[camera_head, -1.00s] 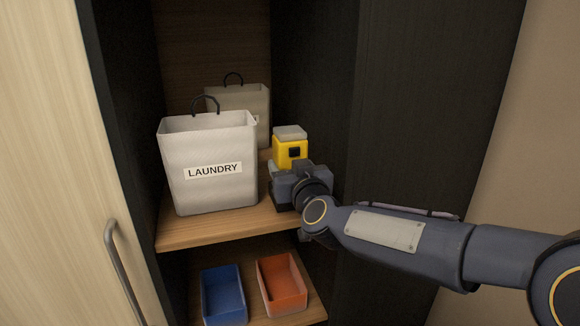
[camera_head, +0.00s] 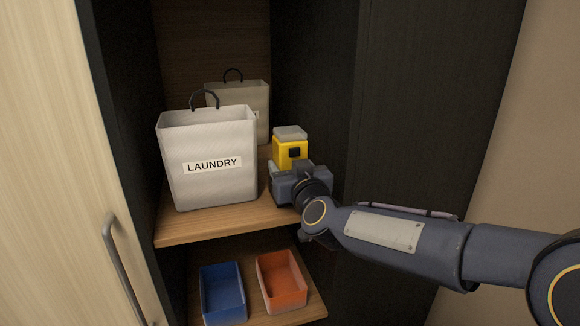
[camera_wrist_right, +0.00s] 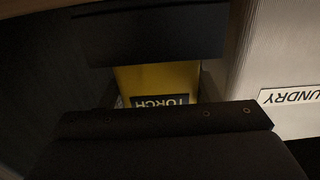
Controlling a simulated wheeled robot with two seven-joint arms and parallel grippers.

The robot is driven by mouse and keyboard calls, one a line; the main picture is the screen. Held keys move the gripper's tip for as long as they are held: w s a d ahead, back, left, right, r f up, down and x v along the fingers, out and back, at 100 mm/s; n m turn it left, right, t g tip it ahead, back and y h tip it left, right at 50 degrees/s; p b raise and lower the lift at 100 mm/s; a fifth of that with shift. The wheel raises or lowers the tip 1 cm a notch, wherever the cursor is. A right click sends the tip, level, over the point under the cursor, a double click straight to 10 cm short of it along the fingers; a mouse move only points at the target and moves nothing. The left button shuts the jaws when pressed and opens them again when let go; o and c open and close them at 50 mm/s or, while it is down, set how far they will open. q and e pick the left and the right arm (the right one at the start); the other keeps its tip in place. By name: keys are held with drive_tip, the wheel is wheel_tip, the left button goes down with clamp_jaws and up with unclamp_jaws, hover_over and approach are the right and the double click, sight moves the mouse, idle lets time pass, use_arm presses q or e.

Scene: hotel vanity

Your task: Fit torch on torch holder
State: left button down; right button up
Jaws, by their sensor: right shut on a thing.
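The yellow torch (camera_head: 286,153) has a pale grey top and a dark square on its side. It looks upright over the back right of the upper shelf. My right gripper (camera_head: 287,173) is shut on it from the front and hides its lower part. In the right wrist view, the yellow torch (camera_wrist_right: 155,78) shows between dark parts of the gripper with an upside-down TORCH label. I cannot clearly make out the torch holder; a pale bit shows at the gripper's left side. My left gripper is not in view.
A white LAUNDRY bag (camera_head: 212,185) stands close to the left of the gripper, with a similar bag (camera_head: 252,95) behind it. The dark cabinet wall (camera_head: 400,130) is close on the right. Blue (camera_head: 223,292) and orange (camera_head: 282,284) bins sit on the lower shelf (camera_head: 305,300).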

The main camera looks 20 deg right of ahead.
drive_tip(key=shift+f, duration=0.15)
drive_tip(key=o, duration=1.3)
drive_tip(key=s+d+f+g+y, duration=0.1)
drive_tip(key=s+f+g, duration=0.3)
drive_tip(key=s, duration=0.8)
drive_tip(key=s+d+f+m+g+y, duration=0.1)
drive_tip(key=s+f+g, duration=0.3)
drive_tip(key=s+f, duration=0.5)
drive_tip(key=s+d+f+m+g+y, duration=0.1)
drive_tip(key=s+f+g, duration=0.3)
drive_tip(key=s, duration=1)
drive_tip(key=shift+s+d+f, duration=0.15)
drive_tip(key=shift+s+f, duration=0.05)
drive_tip(key=shift+f, duration=0.7)
drive_tip(key=shift+s+d+f, duration=0.15)
drive_tip(key=shift+f, duration=0.7)
